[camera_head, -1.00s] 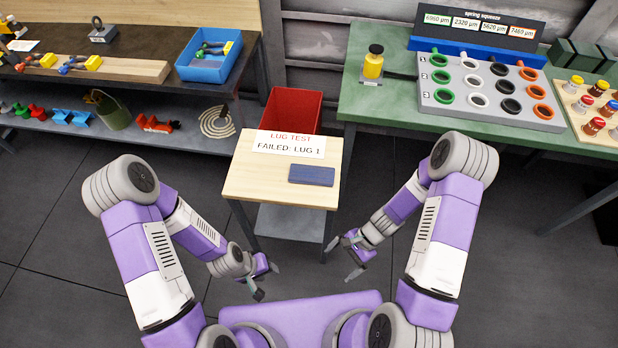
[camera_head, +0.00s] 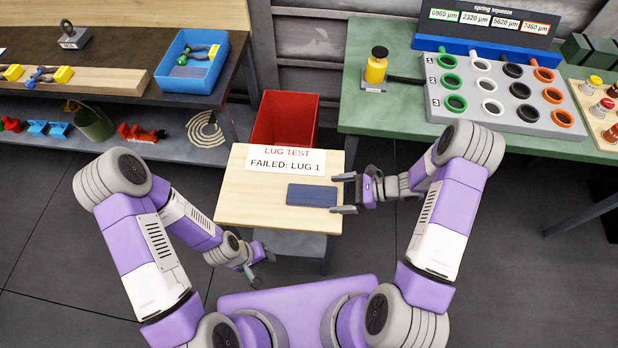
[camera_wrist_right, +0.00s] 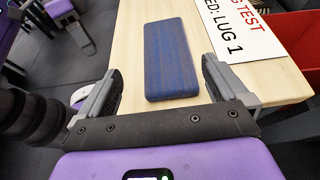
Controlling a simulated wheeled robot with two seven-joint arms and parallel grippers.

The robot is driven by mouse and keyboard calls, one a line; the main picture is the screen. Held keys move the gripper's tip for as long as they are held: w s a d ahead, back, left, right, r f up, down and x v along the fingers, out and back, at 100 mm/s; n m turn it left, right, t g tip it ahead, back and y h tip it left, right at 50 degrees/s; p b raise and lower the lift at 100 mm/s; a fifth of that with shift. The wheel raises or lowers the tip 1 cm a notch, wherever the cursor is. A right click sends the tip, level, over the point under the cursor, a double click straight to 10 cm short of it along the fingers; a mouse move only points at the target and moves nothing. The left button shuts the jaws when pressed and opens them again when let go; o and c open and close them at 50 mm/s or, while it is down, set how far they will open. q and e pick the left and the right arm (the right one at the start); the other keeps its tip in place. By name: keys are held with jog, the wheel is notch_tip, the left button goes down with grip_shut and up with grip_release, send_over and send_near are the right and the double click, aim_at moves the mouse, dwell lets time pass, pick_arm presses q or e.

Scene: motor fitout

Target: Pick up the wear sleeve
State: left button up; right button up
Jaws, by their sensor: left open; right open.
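No label marks a wear sleeve, and I cannot tell for certain which thing it is. A flat dark blue block (camera_head: 311,195) lies on the small wooden table (camera_head: 245,205). In the right wrist view the block (camera_wrist_right: 171,60) lies ahead, between the lines of the two open fingers (camera_wrist_right: 162,88). My left gripper (camera_head: 263,269) is open and empty, low in front of the small table.
A "LUG TEST FAILED: LUG 1" sign (camera_head: 285,166) lies behind the block. A red bin (camera_head: 285,118) stands behind the table. On the green bench (camera_head: 385,112) are a ring board (camera_head: 470,92) with coloured rings and a yellow jar (camera_head: 376,70). A blue tray (camera_head: 190,62) sits at left.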

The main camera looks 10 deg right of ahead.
aim_at(314, 194)
jog(key=shift+w+a+f, duration=0.15)
jog(key=shift+w, duration=0.35)
jog(key=shift+w+a+f, duration=0.1)
jog(key=shift+a+f, duration=0.05)
jog(key=shift+a, duration=0.2)
jog(key=b+x, duration=0.1)
jog(key=x, duration=0.5)
jog(key=shift+a+f, duration=0.1)
jog(key=shift+f, duration=0.15)
jog(key=c, duration=0.9)
